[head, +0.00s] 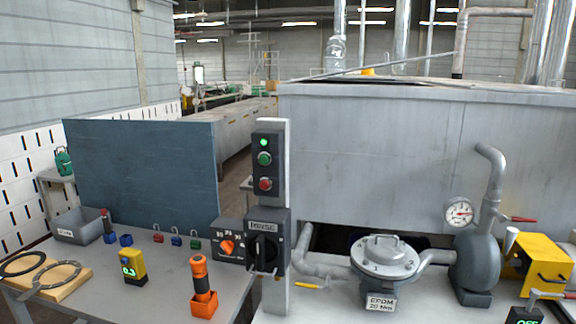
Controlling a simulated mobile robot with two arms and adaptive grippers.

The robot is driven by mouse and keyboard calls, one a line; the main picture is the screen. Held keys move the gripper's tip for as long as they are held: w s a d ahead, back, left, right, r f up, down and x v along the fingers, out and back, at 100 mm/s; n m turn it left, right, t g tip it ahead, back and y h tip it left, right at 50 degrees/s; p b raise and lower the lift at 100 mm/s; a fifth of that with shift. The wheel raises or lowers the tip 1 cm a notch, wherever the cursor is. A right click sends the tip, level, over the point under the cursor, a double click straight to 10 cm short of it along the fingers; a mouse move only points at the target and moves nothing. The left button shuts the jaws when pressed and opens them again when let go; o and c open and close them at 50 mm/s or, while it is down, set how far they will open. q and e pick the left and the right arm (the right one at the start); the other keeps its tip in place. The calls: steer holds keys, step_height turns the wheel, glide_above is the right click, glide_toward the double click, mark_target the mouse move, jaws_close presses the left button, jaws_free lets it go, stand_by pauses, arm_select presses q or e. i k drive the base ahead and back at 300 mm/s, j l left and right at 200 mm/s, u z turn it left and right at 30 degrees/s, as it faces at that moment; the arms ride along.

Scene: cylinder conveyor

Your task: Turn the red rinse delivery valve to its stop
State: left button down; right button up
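A red valve lever (521,219) sticks out to the right from the pipe above the grey pump (476,268), beside a round pressure gauge (459,213). It looks roughly level. A second red lever (552,295) shows at the lower right edge, partly cut off by the frame. I cannot tell from labels which one is the rinse delivery valve. Neither of my grippers is in view, and nothing is seen touching either lever.
A round lidded housing (386,258) labelled EPDM and a yellow box (540,262) flank the pump. A switch post (272,300) with a lit green lamp stands left of them. The left bench (150,290) holds a torch (200,285), a yellow meter (132,266), rings and padlocks.

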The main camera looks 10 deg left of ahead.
mark_target(502, 218)
steer(key=i+l+z, duration=0.2)
steer(key=l, duration=0.3)
steer(key=i+l+z, duration=0.2)
steer(key=l, duration=0.25)
steer(key=i+l+z, duration=0.15)
steer(key=i+l, duration=0.25)
steer(key=i+l+u, duration=0.15)
steer(key=l, duration=0.15)
steer(key=i+l+u, duration=0.15)
steer(key=l+u, duration=0.2)
steer(key=l, duration=0.25)
steer(key=i, duration=0.05)
